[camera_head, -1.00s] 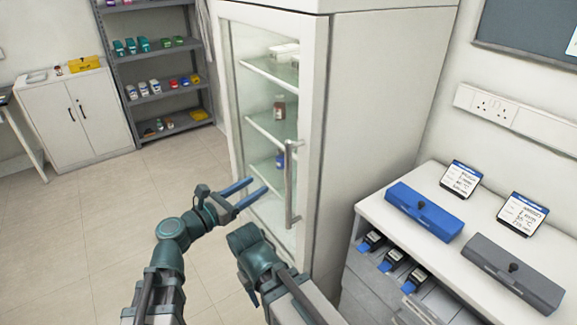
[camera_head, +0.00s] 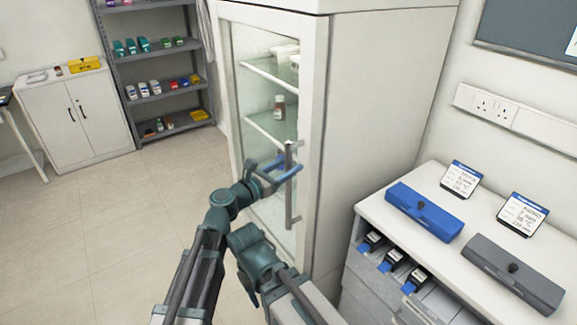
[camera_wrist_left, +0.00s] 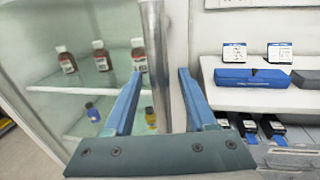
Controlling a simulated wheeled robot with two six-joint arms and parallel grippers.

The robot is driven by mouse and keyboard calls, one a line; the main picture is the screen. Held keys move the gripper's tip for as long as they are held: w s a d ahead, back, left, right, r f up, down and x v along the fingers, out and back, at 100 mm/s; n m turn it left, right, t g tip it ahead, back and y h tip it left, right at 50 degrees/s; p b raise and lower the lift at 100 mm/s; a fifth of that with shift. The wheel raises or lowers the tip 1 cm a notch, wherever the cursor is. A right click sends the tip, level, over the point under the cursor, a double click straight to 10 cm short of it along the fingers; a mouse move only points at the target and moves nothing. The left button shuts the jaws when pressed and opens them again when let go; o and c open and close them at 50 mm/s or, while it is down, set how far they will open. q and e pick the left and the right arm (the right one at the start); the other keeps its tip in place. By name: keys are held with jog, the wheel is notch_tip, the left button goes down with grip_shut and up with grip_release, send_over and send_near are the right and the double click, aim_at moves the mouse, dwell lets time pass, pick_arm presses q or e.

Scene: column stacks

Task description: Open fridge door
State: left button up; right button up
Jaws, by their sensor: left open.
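The fridge (camera_head: 375,110) is tall and pale, with a glass door (camera_head: 250,95) in a white frame that looks shut. A grey vertical bar handle (camera_head: 289,205) is on the door's right side; it also shows in the left wrist view (camera_wrist_left: 155,50). My left gripper (camera_head: 285,168) is open at the upper half of the handle. In the left wrist view, the bar appears between the two blue fingers (camera_wrist_left: 158,85); whether they touch it I cannot tell. My right arm shows low in the head view, but its gripper is not visible.
Bottles (camera_wrist_left: 102,55) stand on shelves behind the glass. A white drawer unit (camera_head: 375,235) right of the fridge carries a blue box (camera_head: 424,211) and a grey box (camera_head: 512,272). The floor (camera_head: 110,230) to the left is clear.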

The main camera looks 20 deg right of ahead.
pick_arm(q)
jog(key=shift+w+d, duration=0.1)
jog(key=shift+d, duration=0.05)
grip_shut()
dwell(1.4)
